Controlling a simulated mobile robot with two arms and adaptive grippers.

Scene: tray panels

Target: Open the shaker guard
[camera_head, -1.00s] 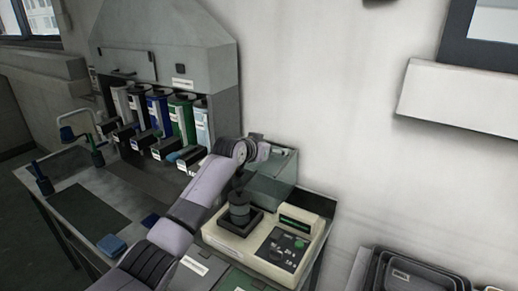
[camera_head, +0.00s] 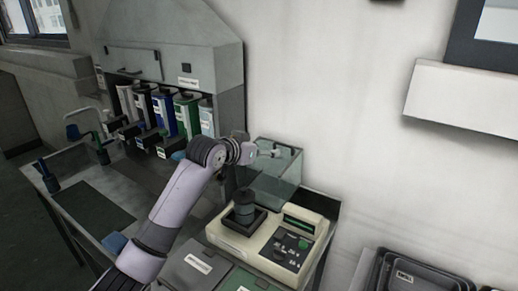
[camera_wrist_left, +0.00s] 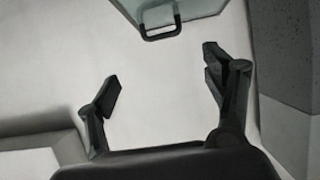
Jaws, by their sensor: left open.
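The shaker (camera_head: 262,245) is a cream box on the bench with a dark round holder (camera_head: 244,207) on top and a green display and buttons at its right. Its clear guard (camera_head: 280,185) stands up at the back, behind the holder and not over it. My left gripper (camera_head: 243,152) is at the guard's upper left, partly hidden by my own wrist. In the left wrist view it is open and empty (camera_wrist_left: 162,68), with the guard's black handle (camera_wrist_left: 161,33) beyond the fingertips, apart from them. My right gripper is not in view.
A grey hooded rack (camera_head: 165,65) with several coloured canisters stands behind my left arm. Flat labelled panels (camera_head: 200,263) lie in front of the shaker. Stacked dark trays (camera_head: 405,275) are at the lower right. The wall behind is close.

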